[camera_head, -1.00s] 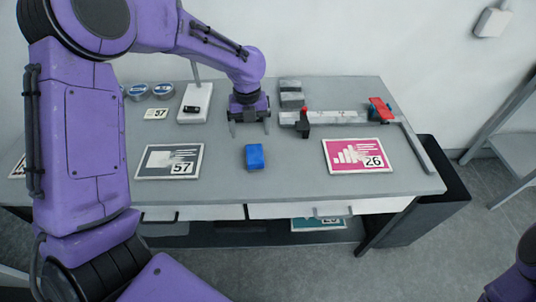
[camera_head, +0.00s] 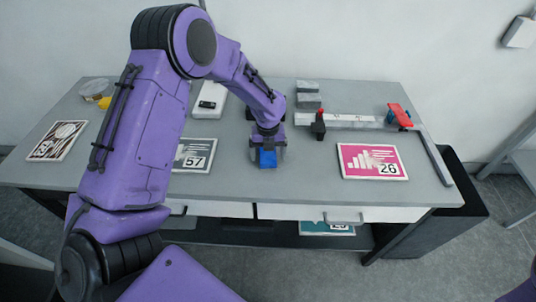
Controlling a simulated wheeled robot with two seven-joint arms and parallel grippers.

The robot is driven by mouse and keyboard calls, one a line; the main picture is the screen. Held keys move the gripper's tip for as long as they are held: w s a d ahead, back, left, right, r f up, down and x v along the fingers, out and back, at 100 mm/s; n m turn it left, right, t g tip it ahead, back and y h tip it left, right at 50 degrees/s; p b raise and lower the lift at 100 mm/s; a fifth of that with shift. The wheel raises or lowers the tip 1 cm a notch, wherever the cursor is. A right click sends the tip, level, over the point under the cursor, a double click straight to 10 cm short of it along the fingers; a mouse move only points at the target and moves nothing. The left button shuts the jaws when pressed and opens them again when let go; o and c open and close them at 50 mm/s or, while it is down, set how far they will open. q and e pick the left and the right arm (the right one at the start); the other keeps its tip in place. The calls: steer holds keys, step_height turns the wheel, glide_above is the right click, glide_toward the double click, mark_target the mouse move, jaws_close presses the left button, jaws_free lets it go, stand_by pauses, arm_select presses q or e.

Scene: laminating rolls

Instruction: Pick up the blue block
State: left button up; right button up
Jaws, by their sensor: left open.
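The blue block (camera_head: 267,159) lies on the grey table in front of the middle of the tabletop. My left gripper (camera_head: 267,154) is directly above and around it, pointing down, with a finger on each side of the block. The jaws are open, and the block's upper part is partly hidden by the gripper. I cannot tell whether the fingers touch it. Of my right arm only a purple part shows at the lower right edge; its gripper is out of view.
A card marked 57 (camera_head: 195,155) lies to the left of the block, partly behind my arm. A pink card marked 26 (camera_head: 373,161) lies to the right. A rail with a black and red clamp (camera_head: 318,124) is behind. The table (camera_head: 310,180) is clear in front of the block.

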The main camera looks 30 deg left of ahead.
arm_select(q)
steer(key=shift+r, duration=0.1)
steer(key=c, duration=1.1)
step_height(320, 180, up, 3)
steer(key=s+d+r, duration=0.3)
steer(key=s+d+r+b, duration=0.1)
steer(key=s+d+r, duration=0.2)
steer(key=s, duration=0.1)
steer(key=s+d+r+b, duration=0.1)
steer(key=s+d+r, duration=0.2)
steer(key=s+r, duration=0.1)
steer(key=o, duration=0.3)
steer(key=shift+c, duration=0.7)
